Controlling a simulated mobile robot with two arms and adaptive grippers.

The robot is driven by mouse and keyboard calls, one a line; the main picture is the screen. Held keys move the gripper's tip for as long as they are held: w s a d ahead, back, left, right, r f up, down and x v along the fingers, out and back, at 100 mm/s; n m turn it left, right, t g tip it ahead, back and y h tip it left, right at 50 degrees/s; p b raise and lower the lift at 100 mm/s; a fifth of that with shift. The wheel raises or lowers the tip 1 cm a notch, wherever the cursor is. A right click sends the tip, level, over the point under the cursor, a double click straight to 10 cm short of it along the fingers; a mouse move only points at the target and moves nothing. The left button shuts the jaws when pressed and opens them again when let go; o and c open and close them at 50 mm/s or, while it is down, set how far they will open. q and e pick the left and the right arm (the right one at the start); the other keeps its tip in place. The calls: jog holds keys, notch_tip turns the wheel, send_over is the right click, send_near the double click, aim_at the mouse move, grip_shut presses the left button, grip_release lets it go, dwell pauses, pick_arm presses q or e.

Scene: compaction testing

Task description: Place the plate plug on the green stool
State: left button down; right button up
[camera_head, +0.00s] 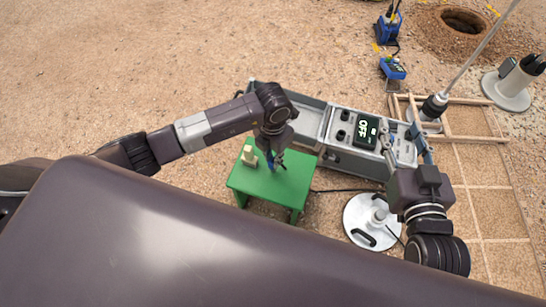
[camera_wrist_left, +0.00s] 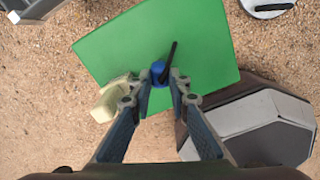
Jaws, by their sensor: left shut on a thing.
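The green stool (camera_head: 290,187) stands left of centre in the head view, and its top fills the middle of the left wrist view (camera_wrist_left: 205,35). My left gripper (camera_head: 273,160) is over the stool top, pointing down. In the left wrist view its fingertips (camera_wrist_left: 160,80) are shut on a small blue piece with a black stem, apparently the plate plug (camera_wrist_left: 158,69). I cannot tell whether the plug touches the stool. My right gripper (camera_head: 403,140) is at the grey device's front panel, its fingers spread apart.
A cream object (camera_head: 249,155) sits on the stool's left edge. The grey device (camera_head: 345,158), its display reading OFF (camera_head: 367,129), stands right of the stool. A white round plate (camera_head: 372,221) lies on the ground nearby. A wooden frame (camera_head: 465,137) and a hole (camera_head: 463,21) lie farther right.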

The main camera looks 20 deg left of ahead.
pick_arm(q)
jog(key=shift+f, duration=0.1)
pick_arm(e)
jog(key=shift+r, duration=0.25)
pick_arm(q)
jog(key=c, duration=1.8)
grip_release()
pick_arm(e)
jog(key=shift+w+a+r, duration=0.1)
jog(key=shift+r, duration=0.05)
